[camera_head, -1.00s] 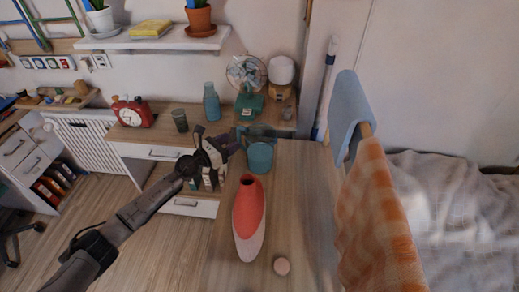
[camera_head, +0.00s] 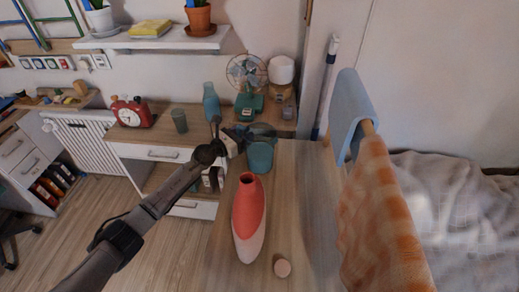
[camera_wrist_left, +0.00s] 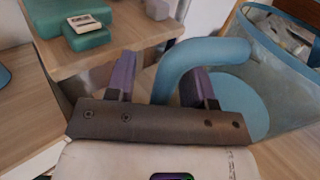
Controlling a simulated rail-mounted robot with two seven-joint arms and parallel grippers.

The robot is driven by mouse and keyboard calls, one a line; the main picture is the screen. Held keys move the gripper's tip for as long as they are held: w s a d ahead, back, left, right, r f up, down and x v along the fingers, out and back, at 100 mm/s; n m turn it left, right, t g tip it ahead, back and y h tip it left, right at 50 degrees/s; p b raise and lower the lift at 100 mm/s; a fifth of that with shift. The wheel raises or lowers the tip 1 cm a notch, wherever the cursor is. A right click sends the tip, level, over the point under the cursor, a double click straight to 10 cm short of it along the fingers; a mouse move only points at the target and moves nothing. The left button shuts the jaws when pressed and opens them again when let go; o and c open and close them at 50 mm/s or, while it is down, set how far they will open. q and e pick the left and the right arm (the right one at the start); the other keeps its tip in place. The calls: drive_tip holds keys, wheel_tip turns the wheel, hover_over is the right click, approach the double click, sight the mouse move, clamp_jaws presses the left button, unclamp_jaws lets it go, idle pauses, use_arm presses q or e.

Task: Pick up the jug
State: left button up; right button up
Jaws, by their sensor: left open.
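The jug (camera_head: 260,156) is teal and partly see-through. It stands upright on the wooden top at the middle of the head view. In the left wrist view its body (camera_wrist_left: 283,75) is at the right, with a thick blue handle (camera_wrist_left: 190,57) arching left. My left gripper (camera_head: 241,134) is at the jug's left side. Its two purple fingers (camera_wrist_left: 161,82) are open, with the outer part of the handle between them and the right finger overlapping the handle's opening. I cannot tell whether a finger touches the handle. My right gripper is not in view.
A red and white vase (camera_head: 249,222) and a small round pinkish thing (camera_head: 282,267) stand in front of the jug. A green fan (camera_head: 247,105) is behind it. A blue bottle (camera_head: 211,103) and a grey-green cup (camera_head: 180,121) are on the left. An orange checked cloth (camera_head: 380,215) hangs at right.

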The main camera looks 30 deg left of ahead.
use_arm(q)
drive_tip(key=shift+c, duration=0.3)
clamp_jaws()
drive_tip(key=shift+r, duration=0.15)
